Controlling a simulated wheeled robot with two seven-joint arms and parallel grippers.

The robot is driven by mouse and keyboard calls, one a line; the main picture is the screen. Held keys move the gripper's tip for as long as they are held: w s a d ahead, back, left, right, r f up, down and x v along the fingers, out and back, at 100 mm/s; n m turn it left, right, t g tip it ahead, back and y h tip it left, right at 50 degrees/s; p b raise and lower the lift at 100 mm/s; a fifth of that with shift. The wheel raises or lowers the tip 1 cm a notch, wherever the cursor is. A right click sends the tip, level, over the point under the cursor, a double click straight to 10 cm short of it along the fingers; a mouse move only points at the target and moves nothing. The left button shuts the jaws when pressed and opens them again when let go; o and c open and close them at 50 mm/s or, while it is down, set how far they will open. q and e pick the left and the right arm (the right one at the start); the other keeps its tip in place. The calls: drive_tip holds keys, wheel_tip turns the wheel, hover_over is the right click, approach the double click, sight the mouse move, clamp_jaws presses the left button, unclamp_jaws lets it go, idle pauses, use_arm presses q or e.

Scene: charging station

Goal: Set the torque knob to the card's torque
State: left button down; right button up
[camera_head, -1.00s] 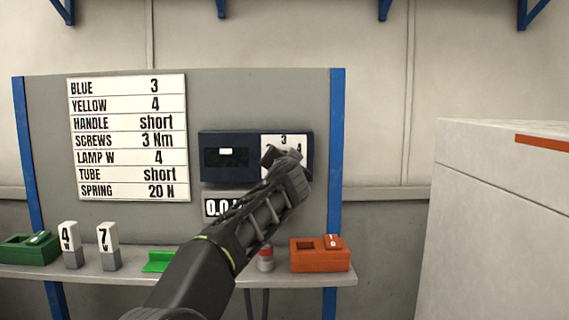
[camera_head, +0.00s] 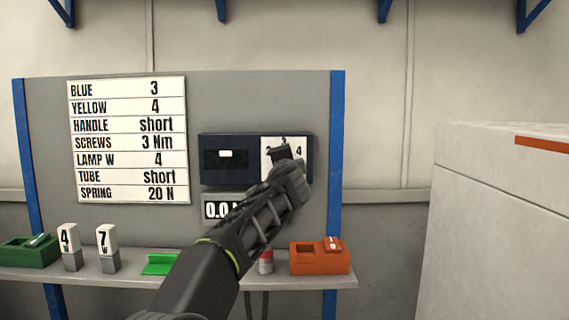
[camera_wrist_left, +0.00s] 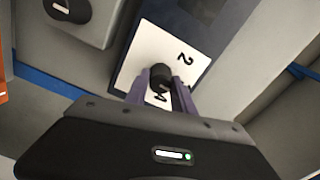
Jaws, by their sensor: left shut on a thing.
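The card (camera_head: 128,139) on the grey panel reads "SCREWS 3 Nm". The torque dial plate (camera_head: 303,141) is white, at the right end of a dark blue box, with 3 and 4 readable and part of a digit at the left. My left gripper (camera_head: 285,153) covers the plate's lower part. In the left wrist view my left gripper (camera_wrist_left: 161,88) is shut on the black torque knob (camera_wrist_left: 160,74), in front of the white plate (camera_wrist_left: 188,48) with 2 and 4 showing. I cannot tell where the knob's pointer stands. My right gripper is not in view.
A display (camera_head: 213,209) below the box is partly covered by my arm. The shelf (camera_head: 205,284) bears lamp blocks marked 4 (camera_head: 68,240) and 7 (camera_head: 108,240), a green box (camera_head: 30,250), a green tray (camera_head: 160,264) and an orange box (camera_head: 318,261). A large white unit (camera_head: 490,220) stands right.

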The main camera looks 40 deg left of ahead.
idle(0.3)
use_arm(q)
drive_tip(key=c, duration=1.1)
unclamp_jaws()
drive_tip(key=shift+o, duration=0.2)
